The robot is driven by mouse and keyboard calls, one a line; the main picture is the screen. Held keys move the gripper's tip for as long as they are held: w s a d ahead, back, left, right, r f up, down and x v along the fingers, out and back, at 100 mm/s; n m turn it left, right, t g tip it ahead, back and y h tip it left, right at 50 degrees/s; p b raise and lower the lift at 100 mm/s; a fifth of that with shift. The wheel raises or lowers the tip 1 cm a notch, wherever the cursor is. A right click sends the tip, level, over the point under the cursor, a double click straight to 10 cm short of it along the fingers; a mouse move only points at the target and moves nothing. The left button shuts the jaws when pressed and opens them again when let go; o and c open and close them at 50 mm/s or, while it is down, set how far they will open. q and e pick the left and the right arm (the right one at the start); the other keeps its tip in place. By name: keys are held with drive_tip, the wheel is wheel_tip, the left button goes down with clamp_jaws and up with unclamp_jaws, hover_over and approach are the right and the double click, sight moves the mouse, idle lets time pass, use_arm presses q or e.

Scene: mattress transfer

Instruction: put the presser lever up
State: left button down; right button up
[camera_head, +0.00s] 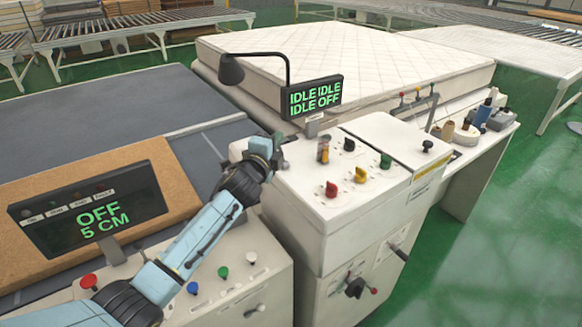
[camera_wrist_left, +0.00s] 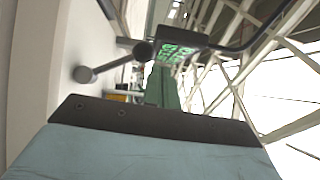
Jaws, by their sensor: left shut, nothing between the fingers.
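My left gripper (camera_head: 276,150) is shut and empty beside the near left corner of the white control cabinet (camera_head: 330,225). In the left wrist view its closed dark green fingers (camera_wrist_left: 162,88) point away from the camera. A short lever (camera_wrist_left: 115,63) with a round grey disc at one end and a dark ball knob at the other stands out by the pale cabinet wall, just left of the fingers. I take it for the presser lever; no label on it is readable. Contact cannot be told. My right gripper is out of view.
A status display (camera_head: 315,97) reading IDLE and OFF and a black lamp (camera_head: 231,70) stand just beyond the gripper. Coloured knobs (camera_head: 360,174) sit on the cabinet top. A second display (camera_head: 95,210) reads OFF 5 CM. A mattress (camera_head: 350,62) lies behind.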

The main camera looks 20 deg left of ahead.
use_arm(q)
drive_tip(key=shift+w+a, duration=0.2)
drive_tip(key=shift+a, duration=0.05)
idle(0.5)
drive_tip(key=s+r+p, duration=0.2)
drive_tip(key=s+r, duration=0.3)
drive_tip(key=s, duration=0.7)
drive_tip(key=shift+d+r+p, duration=0.2)
drive_tip(key=shift+p, duration=0.1)
